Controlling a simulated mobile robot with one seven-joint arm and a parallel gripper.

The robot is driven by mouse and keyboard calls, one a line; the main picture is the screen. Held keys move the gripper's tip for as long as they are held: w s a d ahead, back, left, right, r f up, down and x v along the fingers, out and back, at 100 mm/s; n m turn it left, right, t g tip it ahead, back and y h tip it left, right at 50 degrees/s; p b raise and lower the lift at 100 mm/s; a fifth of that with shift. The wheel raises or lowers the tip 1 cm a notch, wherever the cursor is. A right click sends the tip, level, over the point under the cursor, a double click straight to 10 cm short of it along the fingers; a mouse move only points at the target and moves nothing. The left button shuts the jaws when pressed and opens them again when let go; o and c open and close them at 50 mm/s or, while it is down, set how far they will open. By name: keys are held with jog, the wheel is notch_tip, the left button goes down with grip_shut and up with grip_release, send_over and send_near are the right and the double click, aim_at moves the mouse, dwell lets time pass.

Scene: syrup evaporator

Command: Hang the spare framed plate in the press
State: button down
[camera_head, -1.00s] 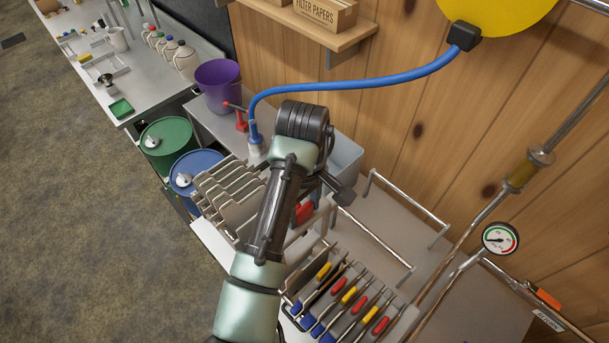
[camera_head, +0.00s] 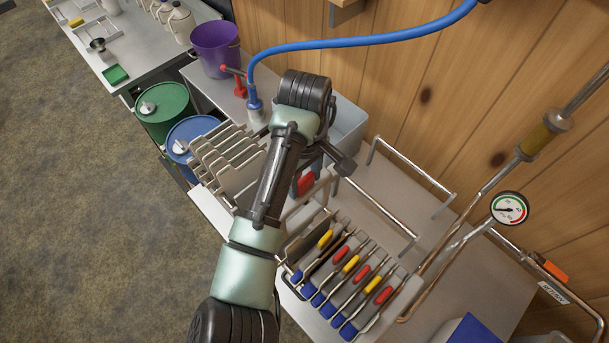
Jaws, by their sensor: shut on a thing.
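The press (camera_head: 402,316) stands on the grey table in the lower middle. It holds a row of framed plates (camera_head: 345,285) with alternating yellow and red tabs and blue ends. My arm reaches over the table from the bottom. My gripper (camera_head: 318,178) is just beyond the back end of this row, mostly hidden behind my forearm. It is shut on a piece that looks like the spare framed plate, of which a red part (camera_head: 304,184) shows beside the forearm. The fingertips and most of the held piece are hidden.
A rack of pale grey plates (camera_head: 222,150) is left of my forearm. A blue hose (camera_head: 360,42), purple bucket (camera_head: 216,45) and blue drum (camera_head: 190,137) lie farther back.

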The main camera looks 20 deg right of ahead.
jog(key=shift+r, duration=0.15)
jog(key=b, duration=0.6)
send_over(305, 215)
jog(key=shift+w+f, duration=0.15)
jog(key=shift+f, duration=5.6)
jog(key=shift+f+b, duration=2.1)
jog(key=shift+f, duration=1.55)
jog(key=shift+c, duration=1)
grip_release()
jog(key=shift+o, duration=0.8)
jog(key=shift+o, duration=0.2)
